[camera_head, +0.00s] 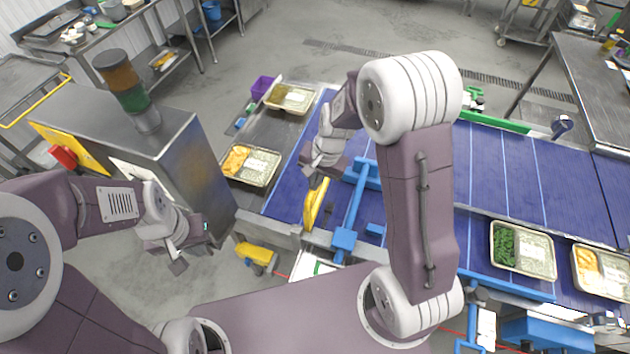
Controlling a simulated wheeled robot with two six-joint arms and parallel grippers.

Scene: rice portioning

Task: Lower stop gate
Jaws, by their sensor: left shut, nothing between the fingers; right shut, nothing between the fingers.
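The stop gate appears to be the blue bar frame (355,205) across the blue conveyor, with a yellow curved piece (316,205) beside it at the belt's near edge. I cannot tell for certain whether the gate is raised or lowered. My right gripper (314,180) is over the conveyor, shut and empty, just above the top of the yellow piece. I cannot tell whether they touch. My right arm hides part of the belt and frame. My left gripper (178,266) is shut and empty, left of the conveyor, in front of the steel cabinet.
Filled trays stand on the conveyor at right (522,249) and (602,271). Two more trays (251,166) and (290,98) lie on the steel surface at left. A steel cabinet (185,160) with a signal tower (127,90) stands at left.

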